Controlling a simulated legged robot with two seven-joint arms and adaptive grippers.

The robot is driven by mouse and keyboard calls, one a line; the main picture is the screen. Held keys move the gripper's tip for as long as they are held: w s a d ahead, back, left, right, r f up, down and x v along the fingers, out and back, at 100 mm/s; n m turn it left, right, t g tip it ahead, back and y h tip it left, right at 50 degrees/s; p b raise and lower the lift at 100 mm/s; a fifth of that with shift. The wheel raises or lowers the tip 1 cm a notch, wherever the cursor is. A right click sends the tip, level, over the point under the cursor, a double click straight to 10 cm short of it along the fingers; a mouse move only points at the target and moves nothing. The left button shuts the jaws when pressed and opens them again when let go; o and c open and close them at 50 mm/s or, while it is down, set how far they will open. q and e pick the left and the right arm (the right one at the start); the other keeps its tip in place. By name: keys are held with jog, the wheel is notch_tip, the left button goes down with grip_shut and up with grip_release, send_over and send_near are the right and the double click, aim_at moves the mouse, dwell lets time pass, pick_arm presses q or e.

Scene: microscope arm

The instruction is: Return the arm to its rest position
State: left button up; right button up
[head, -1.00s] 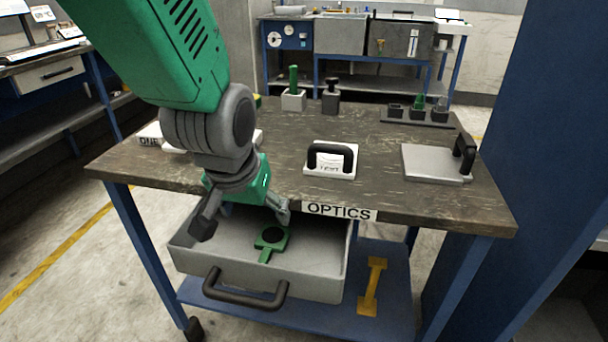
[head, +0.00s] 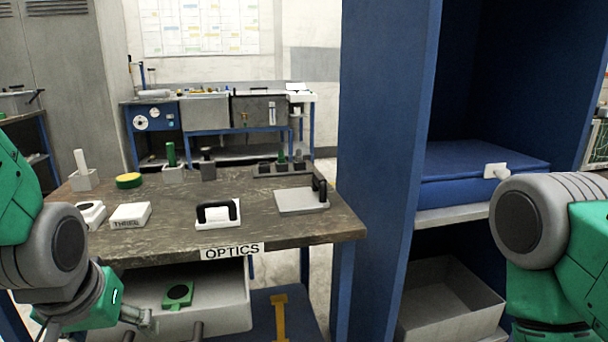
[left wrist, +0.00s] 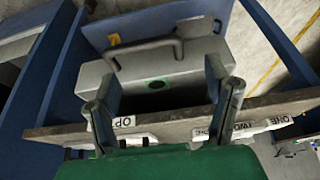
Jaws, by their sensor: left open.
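My left arm comes in at the left edge of the head view. Its gripper (head: 138,322) hangs by the left side of the open drawer (head: 226,310) and is partly cut off by the lower edge. In the left wrist view the gripper (left wrist: 163,96) is open and empty, its two fingers spread with the drawer (left wrist: 190,72) beyond them. A green piece with a dark round centre (head: 178,292) lies in the drawer, also seen in the left wrist view (left wrist: 157,85). My right arm shows at the right edge of the head view; its gripper is out of view.
The worktop (head: 285,229) holds a black-handled white block (head: 218,222), a handled grey plate (head: 301,201) and several small blocks. A blue cabinet (head: 388,180) stands close on the right. A yellow piece (head: 279,318) lies on the lower shelf.

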pick_arm(q)
jog(key=s+a+f+m+g+p, duration=0.1)
jog(key=s+f, duration=0.2)
jog(key=f, duration=0.5)
jog(key=s+a+f+m+g+p, duration=0.1)
jog(key=s+f, duration=0.1)
jog(key=f, duration=0.5)
jog(key=s+f+m+g+h+p, duration=0.1)
jog(key=s+f, duration=1.1)
jog(key=s, duration=0.2)
jog(key=shift+a+f+g, duration=0.15)
jog(key=shift+f+g, duration=0.2)
jog(key=shift+g, duration=0.05)
pick_arm(e)
jog(key=r, duration=0.3)
jog(key=shift+s+r, duration=0.25)
jog(key=shift+s, duration=0.05)
pick_arm(q)
jog(key=shift+w, duration=0.15)
